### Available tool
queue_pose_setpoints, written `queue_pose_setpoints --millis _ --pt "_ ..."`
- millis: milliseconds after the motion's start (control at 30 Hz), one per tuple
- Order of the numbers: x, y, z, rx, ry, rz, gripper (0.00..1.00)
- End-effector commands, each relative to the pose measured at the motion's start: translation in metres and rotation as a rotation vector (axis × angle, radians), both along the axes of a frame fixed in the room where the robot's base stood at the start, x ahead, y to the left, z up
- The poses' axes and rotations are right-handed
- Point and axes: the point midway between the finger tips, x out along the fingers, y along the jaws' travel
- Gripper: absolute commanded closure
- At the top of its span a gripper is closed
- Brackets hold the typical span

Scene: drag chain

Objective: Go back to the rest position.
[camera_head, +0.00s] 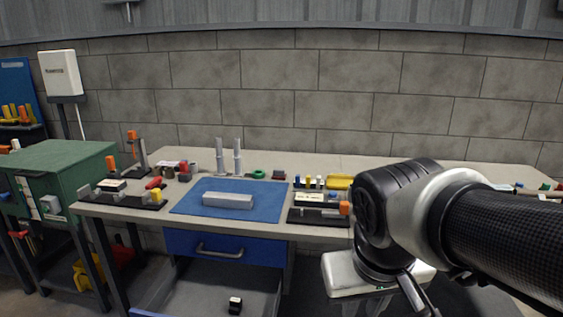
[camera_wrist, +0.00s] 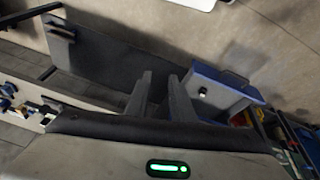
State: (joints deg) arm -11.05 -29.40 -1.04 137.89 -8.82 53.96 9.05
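My gripper shows only in part at the bottom of the head view, below the white wrist housing and in front of the workbench (camera_head: 330,232). In the wrist view its two dark fingers (camera_wrist: 160,98) stand apart with nothing between them, so it is open and empty. A long grey block (camera_head: 228,200) lies on the blue mat (camera_head: 270,208) on the bench, away from my gripper.
Below the bench, a lower drawer (camera_head: 195,285) stands open with a small black object (camera_head: 235,303) in it; the upper blue drawer (camera_head: 185,242) is shut. Fixtures and small parts line both sides of the mat. A green cabinet (camera_head: 60,165) stands at left.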

Motion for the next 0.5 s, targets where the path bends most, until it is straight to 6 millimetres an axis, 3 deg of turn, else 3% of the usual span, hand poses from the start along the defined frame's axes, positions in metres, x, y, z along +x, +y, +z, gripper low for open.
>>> queue_pose_setpoints --millis 267,500 --pt "-0.025 -0.018 0.023 0.092 -0.167 -0.071 0.78" --pt "-0.026 -0.018 0.080 0.095 -0.169 -0.067 0.78"
